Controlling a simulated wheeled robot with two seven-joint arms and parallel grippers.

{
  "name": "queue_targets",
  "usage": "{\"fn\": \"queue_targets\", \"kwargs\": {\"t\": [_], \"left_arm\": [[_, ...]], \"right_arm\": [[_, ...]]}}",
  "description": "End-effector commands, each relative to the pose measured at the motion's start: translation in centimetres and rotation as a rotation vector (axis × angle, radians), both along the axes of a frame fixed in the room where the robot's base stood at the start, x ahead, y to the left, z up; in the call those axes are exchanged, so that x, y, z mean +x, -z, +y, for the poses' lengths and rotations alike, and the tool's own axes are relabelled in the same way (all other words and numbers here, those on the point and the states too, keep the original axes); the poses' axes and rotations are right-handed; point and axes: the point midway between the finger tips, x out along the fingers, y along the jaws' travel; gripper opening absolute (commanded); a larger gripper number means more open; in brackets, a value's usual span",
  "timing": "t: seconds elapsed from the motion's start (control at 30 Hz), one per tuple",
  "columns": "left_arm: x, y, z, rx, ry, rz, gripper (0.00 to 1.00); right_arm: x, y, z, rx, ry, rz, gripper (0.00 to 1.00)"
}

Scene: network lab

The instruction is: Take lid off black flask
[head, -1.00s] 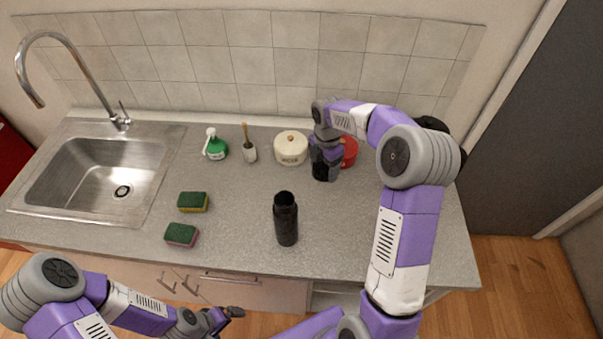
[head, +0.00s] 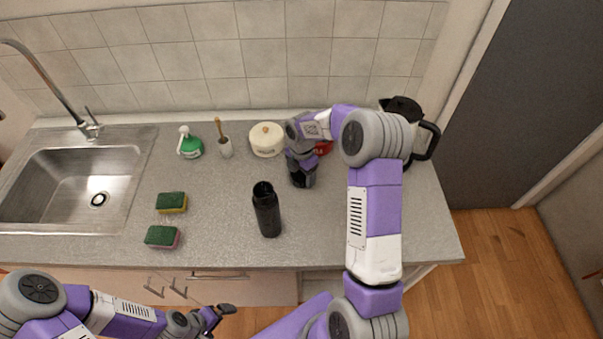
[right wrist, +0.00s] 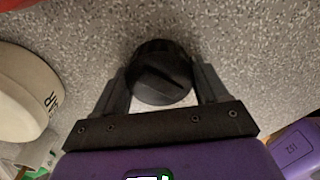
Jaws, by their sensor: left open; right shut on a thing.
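The black flask (head: 267,212) stands upright on the counter, its mouth open and bare at the top. My right gripper (head: 302,180) is behind and to the right of it, low over the counter. It is shut on the black lid, which shows between both fingers in the right wrist view (right wrist: 161,75). I cannot tell whether the lid touches the counter. In the head view the lid is hard to tell from the dark fingers. My left gripper (head: 222,313) is open and empty, in front of the counter's front edge.
A cream pot (head: 267,140) is left of my right gripper; a red object (head: 324,147) is partly hidden behind it. A kettle (head: 404,112) stands at the back right. Two sponges (head: 171,202) (head: 161,237), a green bottle (head: 190,144) and a brush holder (head: 225,147) stand left. The sink (head: 70,187) is far left.

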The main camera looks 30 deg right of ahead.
Motion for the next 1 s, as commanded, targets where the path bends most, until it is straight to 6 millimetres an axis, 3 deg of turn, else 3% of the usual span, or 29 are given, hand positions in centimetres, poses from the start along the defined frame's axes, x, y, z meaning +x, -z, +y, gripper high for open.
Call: {"fn": "queue_targets", "kwargs": {"t": [0.17, 0.2, 0.37, 0.73, 1.0], "left_arm": [[0.0, 0.3, 0.0, 0.0, 0.0, 0.0, 1.0], [0.0, 0.2, 0.0, 0.0, 0.0, 0.0, 1.0], [0.0, 0.2, 0.0, 0.0, 0.0, 0.0, 1.0], [0.0, -0.1, 0.0, 0.0, 0.0, 0.0, 1.0], [0.0, -0.6, 0.0, 0.0, 0.0, 0.0, 1.0]], "right_arm": [[0.0, 0.4, 0.0, 0.0, 0.0, 0.0, 0.36], [0.0, 0.4, 0.0, 0.0, 0.0, 0.0, 0.76], [0.0, 0.3, 0.0, 0.0, 0.0, 0.0, 0.98], [0.1, -0.5, 0.0, -0.001, 0.0, -0.002, 0.98], [0.2, -5.7, 0.0, -0.002, -0.001, -0.006, 0.98]]}}
